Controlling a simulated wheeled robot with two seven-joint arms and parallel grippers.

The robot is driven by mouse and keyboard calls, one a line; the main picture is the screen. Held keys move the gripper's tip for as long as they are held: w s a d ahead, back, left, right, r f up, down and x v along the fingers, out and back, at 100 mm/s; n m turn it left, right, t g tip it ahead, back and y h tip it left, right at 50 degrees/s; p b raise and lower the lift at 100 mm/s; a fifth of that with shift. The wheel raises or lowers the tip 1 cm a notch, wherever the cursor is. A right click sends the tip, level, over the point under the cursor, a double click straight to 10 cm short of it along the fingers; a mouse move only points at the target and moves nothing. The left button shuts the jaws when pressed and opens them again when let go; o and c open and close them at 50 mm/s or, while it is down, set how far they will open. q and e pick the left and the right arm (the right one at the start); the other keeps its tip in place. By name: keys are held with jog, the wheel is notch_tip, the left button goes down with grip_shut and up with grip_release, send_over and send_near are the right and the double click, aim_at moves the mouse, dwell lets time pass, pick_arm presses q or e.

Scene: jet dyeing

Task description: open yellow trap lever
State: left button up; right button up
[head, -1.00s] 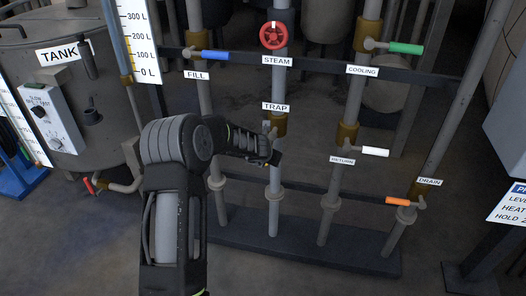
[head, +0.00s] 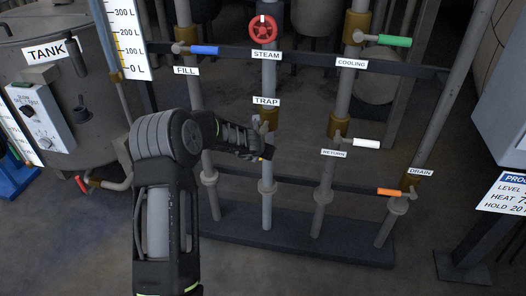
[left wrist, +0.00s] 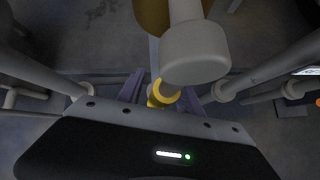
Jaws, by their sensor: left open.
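The trap valve's brass body (head: 269,117) sits on the second pipe, just under the TRAP label (head: 266,101). My left gripper (head: 268,151) is in front of this pipe, just below the valve body, and hides the yellow lever in the head view. In the left wrist view the yellow trap lever (left wrist: 163,92) shows its rounded end, below a grey valve stem (left wrist: 196,54). The open fingers of my left gripper (left wrist: 162,96) stand on either side of the lever's end. Contact cannot be told. My right gripper is not in view.
Nearby are the blue fill lever (head: 204,50), red steam wheel (head: 263,29), green cooling lever (head: 395,41), white return lever (head: 366,143) and orange drain lever (head: 390,192). A tank (head: 45,110) stands at left. Dark horizontal bars cross behind the pipes.

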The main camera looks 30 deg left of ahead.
pick_arm(q)
jog(key=v, duration=0.7)
jog(key=shift+s+r+p, duration=0.3)
jog(key=shift+d, duration=0.1)
